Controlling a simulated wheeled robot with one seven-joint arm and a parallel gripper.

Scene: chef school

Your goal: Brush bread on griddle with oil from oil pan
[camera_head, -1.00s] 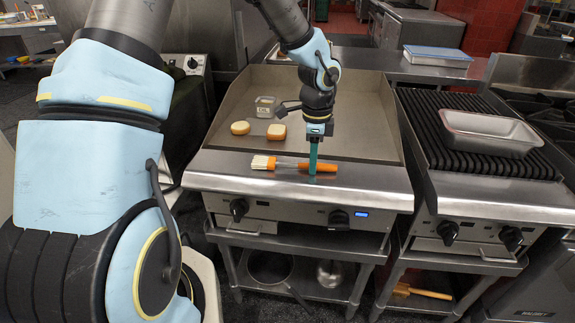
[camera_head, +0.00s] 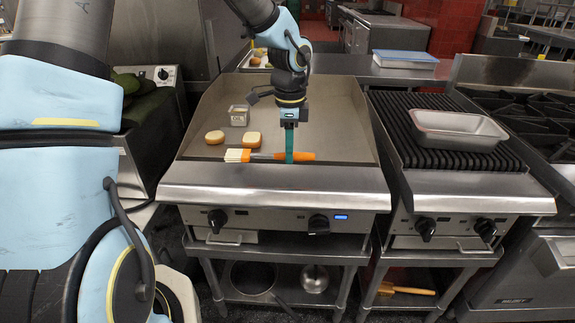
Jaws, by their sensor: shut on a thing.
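My gripper (camera_head: 289,157) is shut on the orange handle of a brush (camera_head: 304,156) and holds it near the front edge of the griddle. The brush lies sideways, its pale bristles (camera_head: 236,155) pointing left. Two pieces of bread sit on the griddle plate (camera_head: 330,120): a round one (camera_head: 214,137) at left and a squarer one (camera_head: 251,139) closer to my gripper. The bristles are just in front of the bread; I cannot tell whether they touch it. A small square metal pan (camera_head: 239,115), likely the oil pan, stands behind the bread. Its contents are unclear.
A ribbed grill (camera_head: 400,125) stands to the right with an empty-looking metal tray (camera_head: 456,128) on it. A blue-lidded container (camera_head: 406,58) is on the counter behind. The griddle's right half is clear. Raised metal walls edge the griddle's sides.

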